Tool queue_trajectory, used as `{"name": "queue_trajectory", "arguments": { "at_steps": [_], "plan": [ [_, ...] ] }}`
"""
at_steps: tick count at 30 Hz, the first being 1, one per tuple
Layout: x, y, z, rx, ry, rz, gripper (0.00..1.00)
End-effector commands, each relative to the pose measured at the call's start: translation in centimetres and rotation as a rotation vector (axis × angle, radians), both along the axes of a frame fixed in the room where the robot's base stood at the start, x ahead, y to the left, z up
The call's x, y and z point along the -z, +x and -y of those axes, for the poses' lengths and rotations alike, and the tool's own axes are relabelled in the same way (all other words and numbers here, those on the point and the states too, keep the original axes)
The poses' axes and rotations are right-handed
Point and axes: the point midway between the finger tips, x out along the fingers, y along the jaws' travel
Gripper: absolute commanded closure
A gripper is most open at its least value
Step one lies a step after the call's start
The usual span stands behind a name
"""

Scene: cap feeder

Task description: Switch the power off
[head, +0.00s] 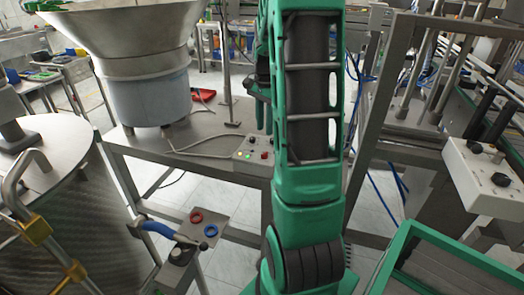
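A small grey control box (255,149) sits on the steel table below the feeder bowl. It has small green and red spots and a dark one on its face; their exact kind is too small to tell. A pale control box (486,176) with black knobs stands at the right edge. I cannot tell which control is the power switch, or its position. My green arm rises through the middle of the head view and covers what lies behind it. A dark part shows at its left side, but no gripper fingers can be made out.
A large steel feeder bowl (125,35) stands on the steel table (205,125). A round steel drum (50,205) is at left, a green-framed tray (450,262) at lower right. Steel framing blocks the right.

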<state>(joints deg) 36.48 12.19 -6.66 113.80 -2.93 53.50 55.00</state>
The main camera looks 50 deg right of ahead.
Motion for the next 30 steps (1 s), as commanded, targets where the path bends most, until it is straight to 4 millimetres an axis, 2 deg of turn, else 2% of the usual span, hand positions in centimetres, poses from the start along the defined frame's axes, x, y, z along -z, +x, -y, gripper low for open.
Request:
{"name": "queue_trajectory", "arguments": {
  "at_steps": [3,8,21,25,30],
  "plan": [
    [0.6,0.4,0.7,0.030,0.003,0.001,0.73],
    [2.1,0.5,0.8,0.035,0.005,0.000,0.73],
    [9.4,0.3,0.7,0.035,0.005,0.000,0.73],
    [10.6,0.3,0.8,0.034,0.004,0.000,0.73],
    [11.2,0.4,0.8,0.034,0.003,0.001,0.73]
  ]
}}
